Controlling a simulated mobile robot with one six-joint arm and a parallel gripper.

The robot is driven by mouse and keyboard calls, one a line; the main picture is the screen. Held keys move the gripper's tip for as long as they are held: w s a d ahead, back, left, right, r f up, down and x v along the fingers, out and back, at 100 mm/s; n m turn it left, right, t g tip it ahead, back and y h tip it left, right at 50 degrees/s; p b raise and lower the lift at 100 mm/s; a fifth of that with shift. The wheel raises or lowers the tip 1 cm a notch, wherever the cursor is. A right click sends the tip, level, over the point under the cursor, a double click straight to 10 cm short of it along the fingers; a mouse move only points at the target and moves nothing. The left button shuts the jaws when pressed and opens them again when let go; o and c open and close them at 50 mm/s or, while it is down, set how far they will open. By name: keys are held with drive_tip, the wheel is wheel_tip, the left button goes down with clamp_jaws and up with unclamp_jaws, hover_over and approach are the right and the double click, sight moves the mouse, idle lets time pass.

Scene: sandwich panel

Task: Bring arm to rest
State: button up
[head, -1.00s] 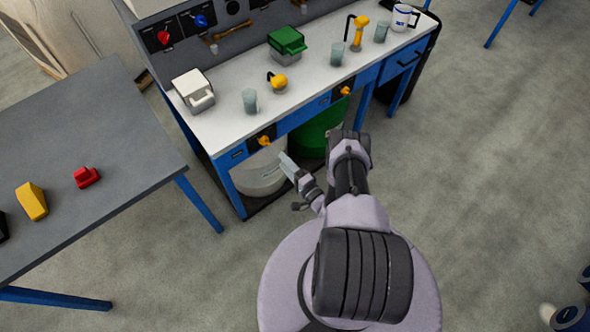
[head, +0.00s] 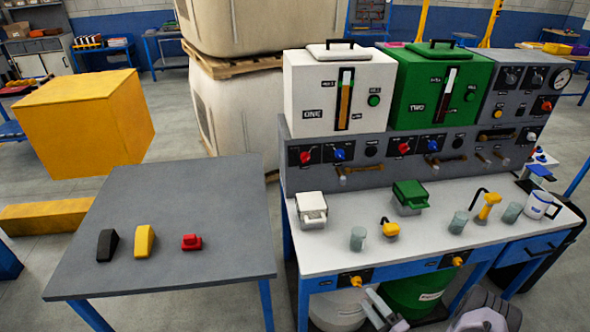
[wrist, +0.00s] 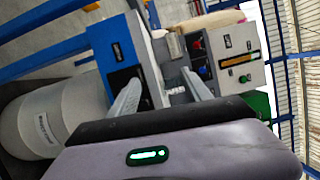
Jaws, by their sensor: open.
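My gripper (head: 381,308) shows at the bottom edge of the head view, in front of the workbench and below its top. In the wrist view my gripper (wrist: 163,92) is open, with two grey fingers apart and nothing between them. Part of my arm (head: 483,318) shows at the bottom right of the head view. The rest of the arm is out of the frame.
The white-topped workbench (head: 330,258) stands close by, with cups, dispensers and a panel. Under it are a pale drum (wrist: 58,118) and a green drum (head: 418,295). A grey table (head: 190,255) at left bears several small items.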

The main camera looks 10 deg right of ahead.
drive_tip(key=w+a+r+n+g+y+b, duration=0.1)
drive_tip(key=w+a+r+n+g+y, duration=0.2)
drive_tip(key=r, duration=0.5)
drive_tip(key=w+a+r+n+g+y, duration=0.1)
drive_tip(key=a+r+n+g+y, duration=0.25)
drive_tip(key=a+r, duration=0.35)
drive_tip(key=s+a+r+n+g+b, duration=0.1)
drive_tip(key=s+a+r+g, duration=0.1)
drive_tip(key=a+r+g, duration=0.3)
drive_tip(key=s+a+r+n+g, duration=0.2)
drive_tip(key=s+a+r+g, duration=0.1)
drive_tip(key=r, duration=0.4)
drive_tip(key=s+r+t+h+b, duration=0.1)
drive_tip(key=s+r+h, duration=0.4)
drive_tip(key=s, duration=0.4)
drive_tip(key=s+a+r+t+h+b, duration=0.1)
drive_tip(key=s+r+t+h, duration=0.1)
drive_tip(key=s+r+h, duration=0.4)
drive_tip(key=s, duration=0.4)
drive_tip(key=shift+s+a+r+b, duration=0.15)
drive_tip(key=shift+a+b, duration=0.1)
drive_tip(key=shift+b, duration=0.05)
drive_tip(key=shift+n+h, duration=0.25)
